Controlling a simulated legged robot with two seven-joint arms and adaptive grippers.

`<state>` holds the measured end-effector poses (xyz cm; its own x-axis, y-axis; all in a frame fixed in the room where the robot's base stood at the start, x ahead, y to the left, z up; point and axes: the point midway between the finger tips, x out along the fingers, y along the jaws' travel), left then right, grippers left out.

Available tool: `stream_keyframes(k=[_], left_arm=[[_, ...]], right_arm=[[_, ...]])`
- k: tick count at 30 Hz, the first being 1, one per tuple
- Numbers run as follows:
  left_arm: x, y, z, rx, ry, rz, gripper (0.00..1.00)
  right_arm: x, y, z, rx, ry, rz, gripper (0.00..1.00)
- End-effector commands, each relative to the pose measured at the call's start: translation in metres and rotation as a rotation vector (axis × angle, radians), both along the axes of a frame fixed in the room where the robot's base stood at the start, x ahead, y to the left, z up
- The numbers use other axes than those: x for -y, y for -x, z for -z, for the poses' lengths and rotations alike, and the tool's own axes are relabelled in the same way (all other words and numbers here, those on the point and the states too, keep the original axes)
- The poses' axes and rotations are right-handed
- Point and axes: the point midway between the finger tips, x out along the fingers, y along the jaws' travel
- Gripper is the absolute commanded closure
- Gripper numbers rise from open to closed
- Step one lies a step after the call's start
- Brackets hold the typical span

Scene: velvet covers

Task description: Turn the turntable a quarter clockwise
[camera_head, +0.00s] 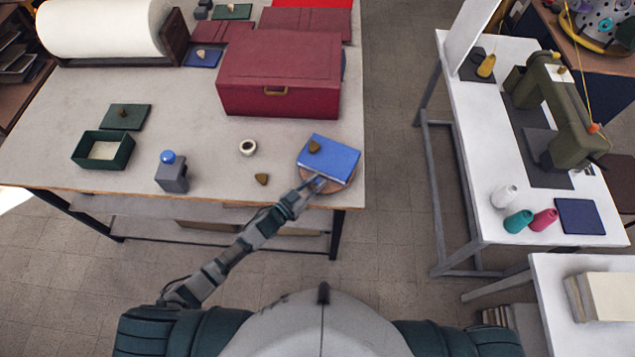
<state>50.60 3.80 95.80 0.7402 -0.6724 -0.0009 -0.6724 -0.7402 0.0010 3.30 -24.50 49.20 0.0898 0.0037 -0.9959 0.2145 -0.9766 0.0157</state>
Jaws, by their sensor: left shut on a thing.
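The turntable (342,184) is a round brown disc at the front right corner of the grey table. A flat blue piece (335,163) lies on it and covers most of it, set at a slant. A small brown wedge-shaped thing (314,147) sits on the blue piece near its left corner. My left gripper (319,182) reaches in from the lower left and is shut at the near left rim of the turntable, close to the blue piece's front edge. The fingers hide the exact contact. My right gripper is not in view.
A large red box (281,76) stands behind the turntable. A white ring (248,148), another brown wedge (262,179), a grey block with a blue knob (172,176) and a green tray (103,150) are to the left. Right of the table is open floor (395,130).

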Motion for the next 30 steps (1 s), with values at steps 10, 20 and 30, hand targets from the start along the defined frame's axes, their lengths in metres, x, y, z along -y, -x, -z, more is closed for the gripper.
stream_keyframes(k=[10,20,30], left_arm=[[0.0,-0.001,-0.001,0.003,-0.001,-0.002,0.51],[-0.018,0.019,0.001,-0.002,-0.003,-0.003,0.51],[-0.067,0.072,0.001,-0.001,-0.002,-0.002,0.51]], right_arm=[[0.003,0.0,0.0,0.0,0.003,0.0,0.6],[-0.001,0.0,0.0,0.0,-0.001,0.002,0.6],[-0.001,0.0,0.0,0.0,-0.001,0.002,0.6]])
